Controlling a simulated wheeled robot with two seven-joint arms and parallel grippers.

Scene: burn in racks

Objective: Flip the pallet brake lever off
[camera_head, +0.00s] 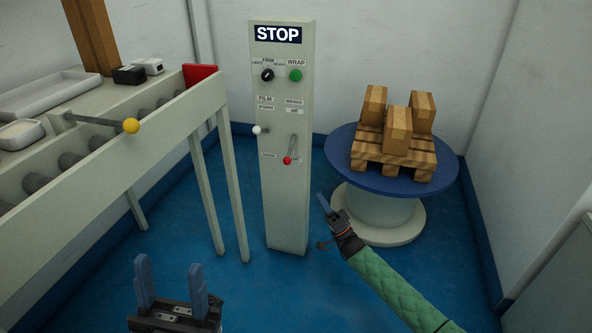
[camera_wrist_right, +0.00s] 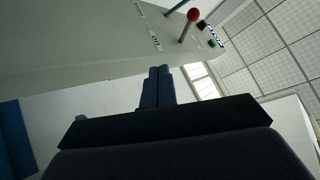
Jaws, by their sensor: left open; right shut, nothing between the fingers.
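The brake lever (camera_head: 291,150) is a thin metal lever with a red knob on the front of a pale control post (camera_head: 287,210). In the head view it leans, with the red knob at its lower end. The right wrist view shows a red-knobbed lever (camera_wrist_right: 188,25) on the post, above and right of the fingers. My right gripper (camera_head: 322,203) is shut and empty, below and right of the lever and apart from it; its blue fingers (camera_wrist_right: 158,87) show together in the wrist view. My left gripper (camera_head: 173,275) is open and empty at the bottom left.
The post carries a STOP sign (camera_head: 278,34), a black dial (camera_head: 267,75), a green button (camera_head: 295,76) and a white-knobbed lever (camera_head: 259,130). A roller conveyor (camera_head: 180,135) with a yellow-knobbed rod (camera_head: 130,126) stands left. A blue turntable (camera_head: 343,160) holds a wooden pallet (camera_head: 372,154) with boxes at right.

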